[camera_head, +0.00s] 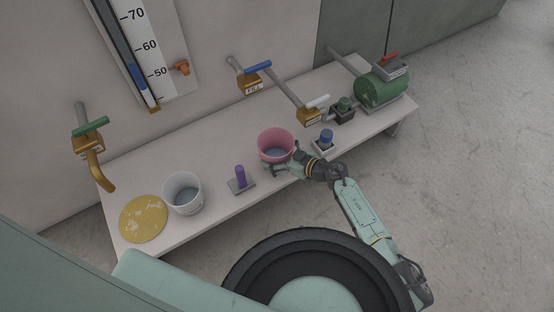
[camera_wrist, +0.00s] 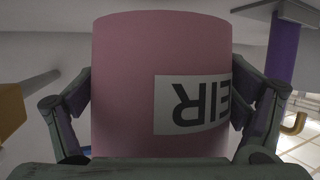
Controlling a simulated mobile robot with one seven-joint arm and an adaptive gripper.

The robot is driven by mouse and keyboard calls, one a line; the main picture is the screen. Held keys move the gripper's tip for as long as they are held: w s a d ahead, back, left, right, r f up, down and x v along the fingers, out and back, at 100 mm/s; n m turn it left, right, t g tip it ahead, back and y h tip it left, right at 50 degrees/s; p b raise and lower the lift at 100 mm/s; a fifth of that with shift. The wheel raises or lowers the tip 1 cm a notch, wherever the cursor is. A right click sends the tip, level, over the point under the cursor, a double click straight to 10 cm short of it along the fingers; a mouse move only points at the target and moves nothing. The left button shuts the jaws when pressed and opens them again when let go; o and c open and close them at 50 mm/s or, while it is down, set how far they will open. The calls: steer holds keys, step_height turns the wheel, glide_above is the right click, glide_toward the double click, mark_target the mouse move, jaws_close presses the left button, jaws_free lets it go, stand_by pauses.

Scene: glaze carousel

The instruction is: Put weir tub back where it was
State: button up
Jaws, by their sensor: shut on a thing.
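In the wrist view the fingers (camera_wrist: 160,110) press on both sides of the tub. Whether the tub's base touches the bench cannot be told.

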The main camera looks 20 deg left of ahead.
steer(key=shift+f+b, duration=0.5)
steer(key=shift+f, duration=1.25)
steer(key=shift+f, duration=0.2)
steer(key=o, duration=1)
steer(key=shift+r, duration=0.1)
steer(key=shift+d+r, duration=0.1)
steer(key=shift+r, duration=0.1)
steer(key=p+v, duration=0.1)
steer(key=v, duration=1)
steer(key=shift+d, duration=0.3)
steer(key=shift+r, duration=0.1)
